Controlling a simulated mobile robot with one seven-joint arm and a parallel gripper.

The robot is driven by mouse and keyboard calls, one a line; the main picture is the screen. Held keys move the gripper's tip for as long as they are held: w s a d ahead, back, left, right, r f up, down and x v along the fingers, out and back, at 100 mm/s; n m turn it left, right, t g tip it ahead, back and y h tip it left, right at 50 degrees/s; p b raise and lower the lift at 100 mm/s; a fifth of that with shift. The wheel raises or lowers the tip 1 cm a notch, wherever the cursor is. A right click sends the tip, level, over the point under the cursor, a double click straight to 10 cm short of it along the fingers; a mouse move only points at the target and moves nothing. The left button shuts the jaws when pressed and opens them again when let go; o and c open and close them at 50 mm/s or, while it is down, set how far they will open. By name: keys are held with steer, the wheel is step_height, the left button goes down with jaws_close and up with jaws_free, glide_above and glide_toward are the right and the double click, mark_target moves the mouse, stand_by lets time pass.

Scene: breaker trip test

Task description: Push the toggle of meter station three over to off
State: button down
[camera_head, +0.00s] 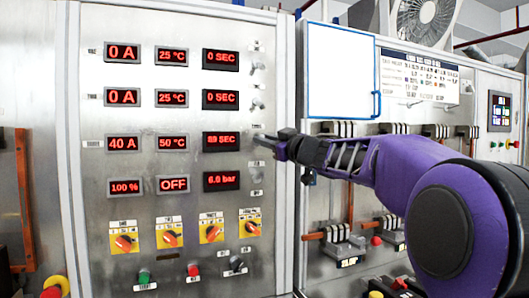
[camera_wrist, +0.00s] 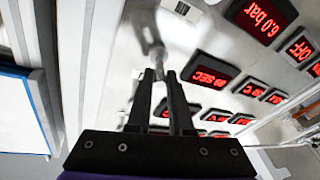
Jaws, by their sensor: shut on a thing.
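The toggle of meter station three sits at the right end of the third meter row, which reads 40 A (camera_head: 123,144), 50 °C (camera_head: 173,142) and a blurred SEC value (camera_head: 221,142). My gripper (camera_head: 265,143) reaches it from the right, and its dark fingers cover most of the toggle in the head view. In the wrist view the pale metal toggle (camera_wrist: 156,50) stands at the tips of my gripper (camera_wrist: 158,74). The fingers are close together and shut on it. Which way the lever leans is hard to tell.
Similar toggles sit above at row one (camera_head: 258,66) and row two (camera_head: 258,103). Orange rotary knobs (camera_head: 170,238) and push buttons (camera_head: 193,270) are lower on the panel. A blue-edged white board (camera_head: 340,72) stands right of the panel, above my arm.

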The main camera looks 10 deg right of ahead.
steer(key=f+n+t+y+b, duration=0.1)
steer(key=y, duration=0.1)
steer(key=f+n+t+y+b, duration=0.1)
steer(key=t+y+b, duration=0.1)
steer(key=f+n+t+y+b, duration=0.1)
steer(key=n+t+y, duration=0.1)
steer(key=shift+w+f+b, duration=0.25)
steer(key=shift+w+b, duration=0.1)
steer(key=shift+y, duration=0.4)
steer(key=c, duration=0.8)
jaws_free()
steer(key=shift+c, duration=0.2)
steer(key=v, duration=1.7)
steer(key=shift+f, duration=0.3)
steer(key=shift+a, duration=0.1)
